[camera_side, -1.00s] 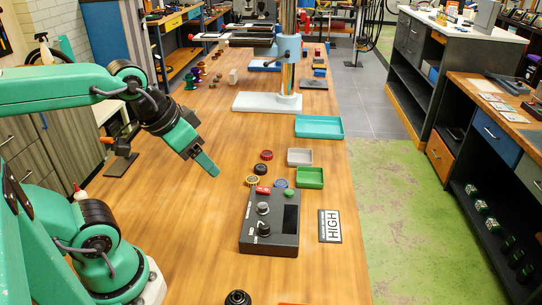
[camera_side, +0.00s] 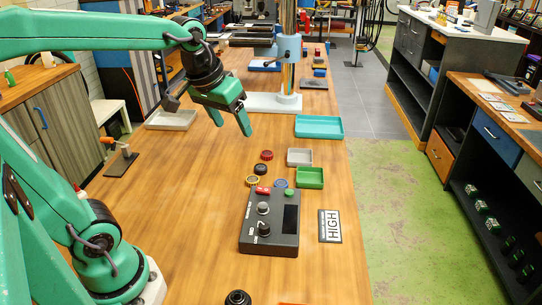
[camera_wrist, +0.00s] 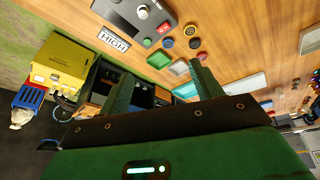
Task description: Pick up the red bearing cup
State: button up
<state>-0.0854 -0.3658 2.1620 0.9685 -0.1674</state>
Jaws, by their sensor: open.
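The red bearing cup (camera_side: 267,155) is a small round ring lying on the wooden bench in the side view, just left of the grey tray. In the wrist view, a small red ring (camera_wrist: 201,56) shows near the right fingertip. My gripper (camera_side: 232,124) is open and empty, up in the air, left of and beyond the red cup in the side view. Its two green fingers also show spread in the wrist view (camera_wrist: 162,70). The red cup is apart from the fingers.
A black cup (camera_side: 260,169), a yellow cup (camera_side: 252,181) and a blue cup (camera_side: 280,184) lie close by. A grey tray (camera_side: 300,164), a green tray (camera_side: 309,186) and a dark control box (camera_side: 270,240) are near. The bench left of the cups is clear.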

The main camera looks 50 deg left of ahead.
jog(key=w+a+n+g, duration=0.1)
jog(key=w+a+n, duration=0.25)
jog(key=w, duration=0.55)
jog(key=n+g, duration=0.3)
jog(key=n, duration=0.3)
send_over(267, 153)
jog(key=f, duration=1.9)
jog(key=shift+w+d+f, duration=0.15)
jog(key=shift+d+f, duration=0.1)
jog(key=shift+f, duration=0.05)
jog(key=shift+a+f, duration=0.15)
jog(key=shift+f, duration=0.15)
jog(key=shift+f, duration=0.1)
jog(key=shift+f, duration=1.2)
jog(key=shift+f, duration=0.1)
jog(key=shift+a+f, duration=0.1)
jog(key=shift+f, duration=2.35)
